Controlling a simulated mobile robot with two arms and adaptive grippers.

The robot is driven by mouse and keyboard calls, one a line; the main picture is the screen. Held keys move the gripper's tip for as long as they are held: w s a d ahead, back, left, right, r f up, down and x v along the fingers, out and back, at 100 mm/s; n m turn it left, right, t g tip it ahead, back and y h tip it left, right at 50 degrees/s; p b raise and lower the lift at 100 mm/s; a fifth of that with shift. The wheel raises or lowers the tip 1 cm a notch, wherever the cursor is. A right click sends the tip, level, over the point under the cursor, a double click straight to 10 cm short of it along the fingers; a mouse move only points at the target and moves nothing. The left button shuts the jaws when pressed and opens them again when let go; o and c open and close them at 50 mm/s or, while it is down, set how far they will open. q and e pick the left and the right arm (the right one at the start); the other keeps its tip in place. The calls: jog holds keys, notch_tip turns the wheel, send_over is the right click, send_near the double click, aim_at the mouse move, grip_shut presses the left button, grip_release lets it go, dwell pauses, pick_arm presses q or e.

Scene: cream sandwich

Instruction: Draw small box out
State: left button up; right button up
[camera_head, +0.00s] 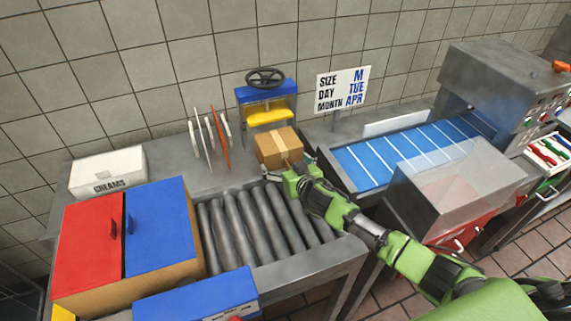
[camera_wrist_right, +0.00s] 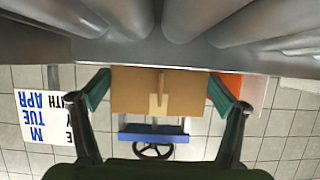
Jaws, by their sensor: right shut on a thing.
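A small brown cardboard box (camera_head: 279,147) with a tape strip sits at the back end of the metal rollers, in front of a blue and yellow press. My right gripper (camera_head: 292,171) reaches it from the front right in the head view. In the right wrist view the box (camera_wrist_right: 150,92) lies between the two green-padded fingers of my right gripper (camera_wrist_right: 167,92), which is shut on it. That view appears upside down, with the rollers at the top. My left gripper is not in view.
Metal rollers (camera_head: 248,225) run in front of the box. A large box with red (camera_head: 85,245) and blue (camera_head: 158,228) lids stands at left. The press (camera_head: 267,98) with a handwheel stands behind. A blue conveyor (camera_head: 400,150) lies to the right.

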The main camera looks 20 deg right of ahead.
jog(key=o, duration=1.2)
jog(key=shift+c, duration=0.2)
jog(key=shift+s, duration=0.1)
jog(key=v, duration=1.1)
jog(key=shift+s+r, duration=0.1)
jog(key=shift+s, duration=0.3)
